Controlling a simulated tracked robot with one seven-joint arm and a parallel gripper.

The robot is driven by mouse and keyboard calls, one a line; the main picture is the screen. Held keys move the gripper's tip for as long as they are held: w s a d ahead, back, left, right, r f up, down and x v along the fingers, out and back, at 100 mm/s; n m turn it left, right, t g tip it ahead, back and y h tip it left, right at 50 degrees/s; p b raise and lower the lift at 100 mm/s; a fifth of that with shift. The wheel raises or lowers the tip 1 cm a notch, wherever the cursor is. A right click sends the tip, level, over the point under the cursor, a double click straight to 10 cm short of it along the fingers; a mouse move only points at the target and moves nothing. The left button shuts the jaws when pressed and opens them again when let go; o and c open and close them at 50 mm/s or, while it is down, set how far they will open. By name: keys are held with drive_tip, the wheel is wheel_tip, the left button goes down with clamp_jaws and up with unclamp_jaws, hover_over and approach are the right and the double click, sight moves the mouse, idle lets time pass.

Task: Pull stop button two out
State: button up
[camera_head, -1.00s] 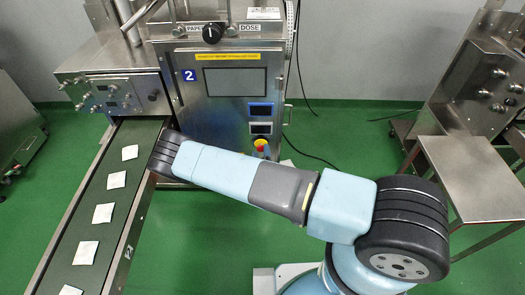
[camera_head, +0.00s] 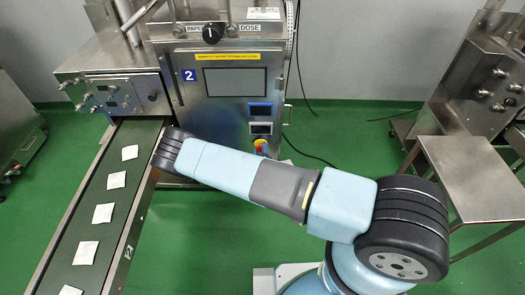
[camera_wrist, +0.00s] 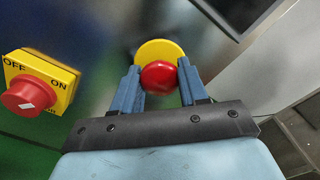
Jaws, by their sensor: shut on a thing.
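Stop button two is a red mushroom button (camera_wrist: 159,75) on a round yellow base (camera_wrist: 160,48). It is on the front of the machine labelled 2 (camera_head: 189,76). In the wrist view my gripper (camera_wrist: 158,68) has its two blue fingers on either side of the red head, shut on it. In the head view the button's yellow and red (camera_head: 261,144) show small, low on the machine's front, just above my arm. My arm hides most of the gripper there, and the button's travel is too small to judge.
A yellow box with a red OFF/ON knob (camera_wrist: 28,104) sits left of my gripper in the wrist view. A conveyor (camera_head: 82,220) with several white teabags runs at the left. A steel table (camera_head: 462,168) stands at the right. The green floor between is mostly clear.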

drive_tip(key=shift+a, duration=0.1)
clamp_jaws()
drive_tip(key=shift+s, duration=0.55)
drive_tip(key=o, duration=0.8)
unclamp_jaws()
drive_tip(key=s, duration=1.3)
drive_tip(key=shift+s+a+f, duration=0.1)
drive_tip(key=shift+s+a, duration=0.15)
drive_tip(key=shift+s, duration=0.1)
